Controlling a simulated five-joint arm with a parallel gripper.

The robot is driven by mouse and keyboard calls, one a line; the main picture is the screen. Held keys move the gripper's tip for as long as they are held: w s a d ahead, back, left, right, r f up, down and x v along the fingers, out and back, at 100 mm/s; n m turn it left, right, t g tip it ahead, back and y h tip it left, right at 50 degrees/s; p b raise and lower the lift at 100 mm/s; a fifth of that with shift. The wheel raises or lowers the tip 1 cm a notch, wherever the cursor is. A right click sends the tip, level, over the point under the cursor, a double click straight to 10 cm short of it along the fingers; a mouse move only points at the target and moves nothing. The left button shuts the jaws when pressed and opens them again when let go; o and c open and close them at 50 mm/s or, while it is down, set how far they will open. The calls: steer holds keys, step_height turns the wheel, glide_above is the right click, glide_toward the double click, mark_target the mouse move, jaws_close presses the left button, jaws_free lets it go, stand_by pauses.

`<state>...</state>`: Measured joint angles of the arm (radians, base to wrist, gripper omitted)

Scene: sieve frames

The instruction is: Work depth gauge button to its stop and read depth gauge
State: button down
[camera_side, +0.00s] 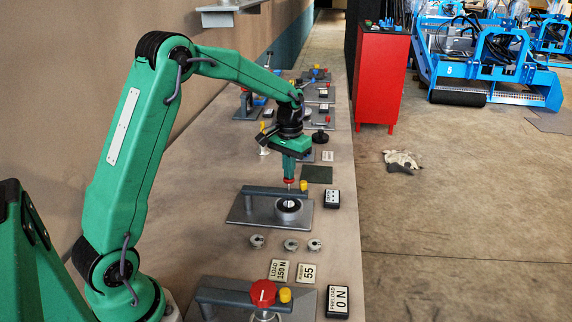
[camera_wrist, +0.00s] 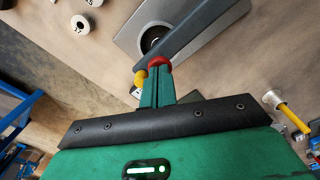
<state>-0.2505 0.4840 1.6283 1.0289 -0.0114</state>
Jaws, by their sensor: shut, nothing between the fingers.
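The middle station has a grey plate (camera_side: 243,214), a grey arm bar (camera_side: 262,190) and a round seat (camera_side: 288,208) with a dark centre. A red button (camera_side: 289,181) sits at the bar's end, with a yellow button (camera_side: 304,185) beside it. My gripper (camera_side: 289,174) points down, shut and empty, its tips at or just above the red button; I cannot tell if they touch. In the wrist view, the fingers (camera_wrist: 157,72) end at the red button (camera_wrist: 159,61), with the yellow button (camera_wrist: 140,78) just left. A small black readout (camera_side: 332,198) shows marks like dashes, too small to read surely.
Three metal rings (camera_side: 291,245) and cards marked 150 N (camera_side: 280,271) and 55 (camera_side: 307,272) lie nearer. A near station has a red knob (camera_side: 263,293) and a readout (camera_side: 338,302) showing 0 N. More stations stand farther along the bench; a dark pad (camera_side: 316,174) lies behind.

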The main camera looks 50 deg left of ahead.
steer(key=shift+f, duration=0.65)
stand_by(0.5)
steer(key=shift+f, duration=0.35)
stand_by(0.3)
steer(key=shift+r, duration=3.05)
